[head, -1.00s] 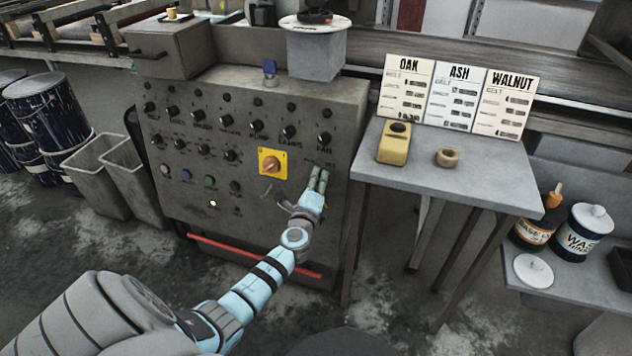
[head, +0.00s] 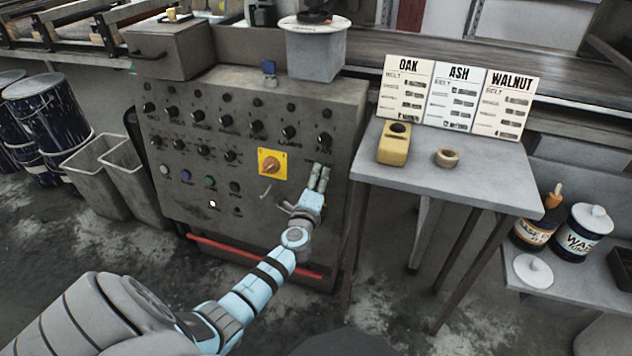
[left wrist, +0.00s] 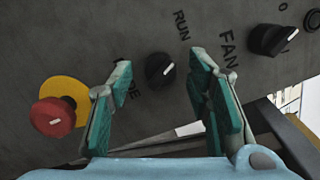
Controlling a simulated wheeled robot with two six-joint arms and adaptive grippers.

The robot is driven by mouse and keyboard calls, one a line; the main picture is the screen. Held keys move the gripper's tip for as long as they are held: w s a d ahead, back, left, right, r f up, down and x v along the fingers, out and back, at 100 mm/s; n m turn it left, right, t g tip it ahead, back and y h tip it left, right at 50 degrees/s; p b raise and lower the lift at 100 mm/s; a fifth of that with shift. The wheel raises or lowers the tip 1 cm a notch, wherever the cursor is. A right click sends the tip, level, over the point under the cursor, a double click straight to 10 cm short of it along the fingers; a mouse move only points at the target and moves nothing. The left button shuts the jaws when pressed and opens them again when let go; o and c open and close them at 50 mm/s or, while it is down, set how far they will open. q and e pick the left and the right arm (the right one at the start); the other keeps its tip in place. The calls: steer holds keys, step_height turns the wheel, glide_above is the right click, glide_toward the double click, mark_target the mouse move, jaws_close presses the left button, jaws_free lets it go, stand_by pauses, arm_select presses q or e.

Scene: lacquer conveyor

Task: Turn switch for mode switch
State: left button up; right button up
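The mode switch (left wrist: 160,70) is a small black knob with a pale pointer line on the dark panel. In the left wrist view it sits between and beyond my fingertips, beside the word RUN and a partly hidden label ending in "DE". My left gripper (left wrist: 162,82) is open, a finger on each side of the knob, with no visible contact. In the head view the left gripper (head: 319,174) is at the lower right of the control panel (head: 250,110) and hides the switch. The right gripper is not in view.
A red button (left wrist: 54,117) on a yellow disc and the FAN knob (left wrist: 268,40) flank the switch. An orange rotary switch (head: 271,164) on a yellow plate is to the left. A grey table (head: 455,178) with a yellow box (head: 394,146) stands right of the panel.

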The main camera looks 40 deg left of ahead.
arm_select(q)
steer(key=v, duration=1.2)
steer(key=shift+d, duration=0.1)
